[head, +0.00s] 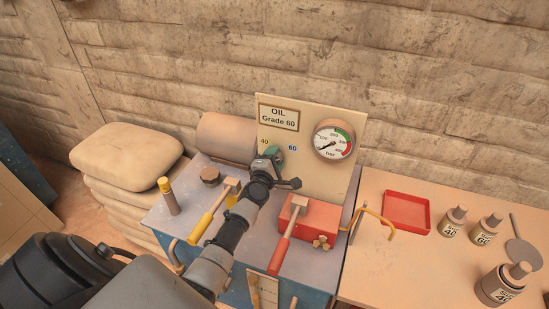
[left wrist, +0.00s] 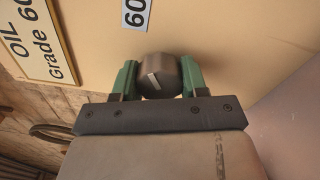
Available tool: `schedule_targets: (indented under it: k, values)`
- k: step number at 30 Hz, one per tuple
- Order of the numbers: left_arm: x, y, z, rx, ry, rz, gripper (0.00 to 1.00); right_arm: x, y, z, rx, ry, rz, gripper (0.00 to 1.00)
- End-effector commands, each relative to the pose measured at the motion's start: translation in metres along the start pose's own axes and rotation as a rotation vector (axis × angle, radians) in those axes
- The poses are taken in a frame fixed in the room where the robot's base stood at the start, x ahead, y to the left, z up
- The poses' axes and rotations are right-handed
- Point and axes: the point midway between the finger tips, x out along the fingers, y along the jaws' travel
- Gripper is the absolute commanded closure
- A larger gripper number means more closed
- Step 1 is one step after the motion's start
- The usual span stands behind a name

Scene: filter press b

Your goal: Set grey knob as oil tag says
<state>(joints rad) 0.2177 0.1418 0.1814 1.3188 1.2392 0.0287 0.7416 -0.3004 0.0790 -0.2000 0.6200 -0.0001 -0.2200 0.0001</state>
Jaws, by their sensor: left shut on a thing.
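The oil tag (head: 279,117) on the cream panel (head: 340,182) reads "OIL Grade 60". Labels 40 (head: 264,141) and 60 (head: 293,148) sit below it. My left gripper (head: 272,156) is at the panel under these labels and hides the knob in the head view. In the left wrist view its green fingers (left wrist: 158,79) are shut on the two sides of the dark grey knob (left wrist: 171,69). The knob's pale pointer line slants up and left, roughly on the side of the 60 label (left wrist: 136,13). My right gripper is not in view.
A pressure gauge (head: 333,139) is right of the knob. A yellow-handled lever (head: 204,225) and a red-handled lever (head: 281,247) flank my left arm. A red tray (head: 407,211) and several oil bottles (head: 453,221) stand on the right table.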

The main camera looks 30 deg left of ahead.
Motion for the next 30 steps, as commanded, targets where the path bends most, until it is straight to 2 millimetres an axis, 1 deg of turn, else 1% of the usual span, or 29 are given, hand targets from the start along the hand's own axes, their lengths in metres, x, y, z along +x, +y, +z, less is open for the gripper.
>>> schedule_targets:
  k: [1, 7, 8, 12, 20, 23, 26, 30]
  values:
    - [-0.001, -0.003, 0.000, 0.000, 0.001, -0.004, 0.80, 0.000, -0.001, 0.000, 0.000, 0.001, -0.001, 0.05]
    - [-0.001, -0.003, 0.000, -0.001, 0.001, -0.005, 0.80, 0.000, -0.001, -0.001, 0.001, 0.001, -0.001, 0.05]
    - [-0.001, -0.003, 0.000, -0.001, 0.001, -0.005, 0.52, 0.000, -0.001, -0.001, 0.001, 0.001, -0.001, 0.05]
    - [-0.001, -0.002, 0.000, -0.001, 0.001, -0.003, 0.31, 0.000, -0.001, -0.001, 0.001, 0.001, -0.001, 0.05]
    - [-0.001, -0.001, 0.000, -0.002, 0.000, -0.002, 0.31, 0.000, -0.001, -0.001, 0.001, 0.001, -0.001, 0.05]
    - [-0.006, -0.001, 0.000, -0.002, 0.001, -0.002, 0.31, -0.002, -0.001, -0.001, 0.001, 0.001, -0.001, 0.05]
    - [-0.021, -0.001, 0.001, -0.003, 0.001, -0.003, 0.31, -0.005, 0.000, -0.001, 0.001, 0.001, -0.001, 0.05]
    - [-0.050, -0.002, 0.001, -0.004, 0.001, -0.004, 0.31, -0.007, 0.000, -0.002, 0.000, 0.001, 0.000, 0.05]
